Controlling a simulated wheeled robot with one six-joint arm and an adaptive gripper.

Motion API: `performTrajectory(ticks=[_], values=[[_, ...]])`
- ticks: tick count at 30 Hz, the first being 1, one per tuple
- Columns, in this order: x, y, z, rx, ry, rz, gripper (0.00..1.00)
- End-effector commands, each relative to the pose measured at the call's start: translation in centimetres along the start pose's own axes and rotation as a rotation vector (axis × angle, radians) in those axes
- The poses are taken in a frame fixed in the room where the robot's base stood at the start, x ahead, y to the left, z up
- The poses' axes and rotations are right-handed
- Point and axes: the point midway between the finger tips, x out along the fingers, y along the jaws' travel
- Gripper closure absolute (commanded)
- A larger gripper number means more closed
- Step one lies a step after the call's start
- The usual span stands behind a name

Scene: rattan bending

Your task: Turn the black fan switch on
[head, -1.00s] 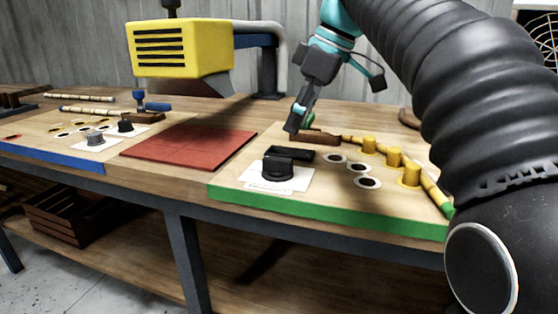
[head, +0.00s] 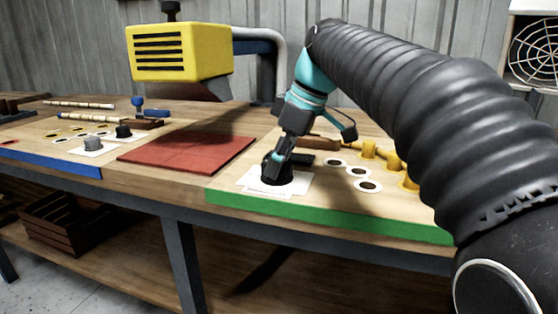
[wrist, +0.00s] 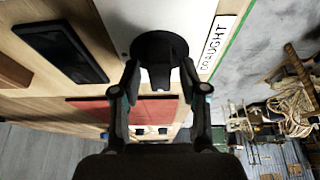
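The black switch (head: 268,178) is a round knob on a white plate at the front left corner of the green-edged board. It also shows in the wrist view (wrist: 160,47), with a raised grip bar across it and a label reading "DRAUGHT" beside it. My gripper (head: 279,166) is down at the knob and covers part of it in the head view. In the wrist view, my gripper's two fingers (wrist: 160,84) stand on either side of the knob's bar, with a gap visible to each. Contact with the knob's rim cannot be told.
A black flat block (head: 302,160) lies close behind the knob. A red mat (head: 185,152) and a blue-edged board (head: 60,162) with other knobs lie left. A fan (head: 535,50) is at the upper right.

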Motion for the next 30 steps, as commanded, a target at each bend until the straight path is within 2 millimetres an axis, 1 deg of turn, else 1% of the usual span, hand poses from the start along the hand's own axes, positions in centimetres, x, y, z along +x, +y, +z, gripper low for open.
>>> performTrajectory(ticks=[1, 4, 11, 17, 23, 30], values=[[-0.01, 0.0, 0.0, 0.0, 0.0, 0.0, 0.75], [-0.02, 0.0, 0.0, 0.0, 0.0, 0.0, 1.0], [-0.02, 0.0, 0.01, 0.004, 0.0, 0.001, 1.0], [-0.05, -0.07, -0.01, 0.046, 0.001, 0.019, 1.0], [-0.06, -0.16, -0.03, 0.154, 0.0, 0.064, 1.0], [-0.1, -0.29, -0.12, 0.352, 0.001, 0.146, 1.0]])
